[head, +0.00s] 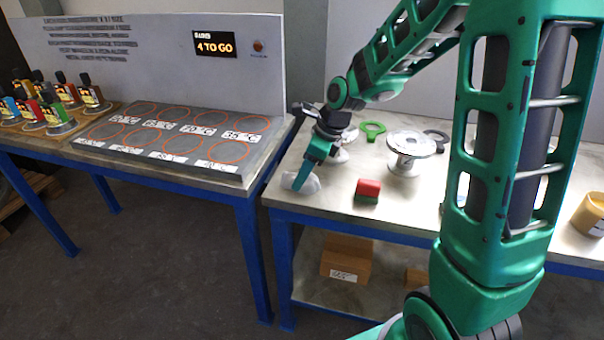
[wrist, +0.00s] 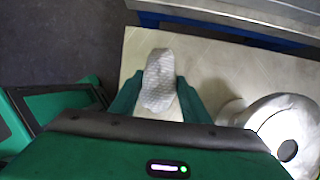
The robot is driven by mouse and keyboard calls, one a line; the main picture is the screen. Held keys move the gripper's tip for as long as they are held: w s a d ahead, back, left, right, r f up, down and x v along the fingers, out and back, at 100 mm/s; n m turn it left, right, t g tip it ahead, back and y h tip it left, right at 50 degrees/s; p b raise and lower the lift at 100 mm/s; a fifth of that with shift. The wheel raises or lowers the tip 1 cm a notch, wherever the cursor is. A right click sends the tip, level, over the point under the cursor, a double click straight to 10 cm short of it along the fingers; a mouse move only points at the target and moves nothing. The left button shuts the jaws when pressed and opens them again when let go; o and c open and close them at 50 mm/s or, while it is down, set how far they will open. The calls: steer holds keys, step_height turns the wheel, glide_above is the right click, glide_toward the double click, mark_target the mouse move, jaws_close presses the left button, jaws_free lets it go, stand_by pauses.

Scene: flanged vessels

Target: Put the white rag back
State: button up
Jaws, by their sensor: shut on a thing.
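The white rag (head: 300,182) is a small pale bundle at the left front corner of the right-hand table. In the wrist view the rag (wrist: 158,80) shows a dimpled texture and sits between the two fingers. My gripper (head: 304,176) points down and is shut on the rag. The gripper also shows in the wrist view (wrist: 158,95). I cannot tell whether the rag touches the tabletop.
A red and green block (head: 367,191) lies right of the rag. Behind are a flanged metal vessel (head: 408,150), a green ring tool (head: 372,130) and a dark ring (head: 437,138). A yellow tub (head: 590,214) stands far right. The left table (head: 250,172) has a marked grey board (head: 150,125).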

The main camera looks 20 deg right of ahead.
steer(key=o, duration=1)
steer(key=shift+r, duration=0.1)
steer(key=v, duration=1.2)
steer(key=shift+s, duration=0.1)
steer(key=shift+s+d+f+n+g+h, duration=0.6)
steer(key=shift+s+d+n, duration=2.1)
steer(key=shift+s, duration=2)
steer(key=shift+s+d+f+n+g+h, duration=0.55)
steer(key=shift+s+d+n, duration=1.25)
steer(key=shift+s+n, duration=2.35)
steer(key=shift+s+d+f+n+g+h, duration=0.25)
steer(key=shift+s+d+f+n+h, duration=0.55)
steer(key=shift+s+d+n, duration=3.05)
steer(key=s+a+m, duration=0.2)
steer(key=a, duration=0.1)
steer(key=shift+s+a+f+m+y, duration=0.1)
steer(key=shift+s+f+m+y, duration=0.1)
steer(key=shift+s+m+y, duration=0.15)
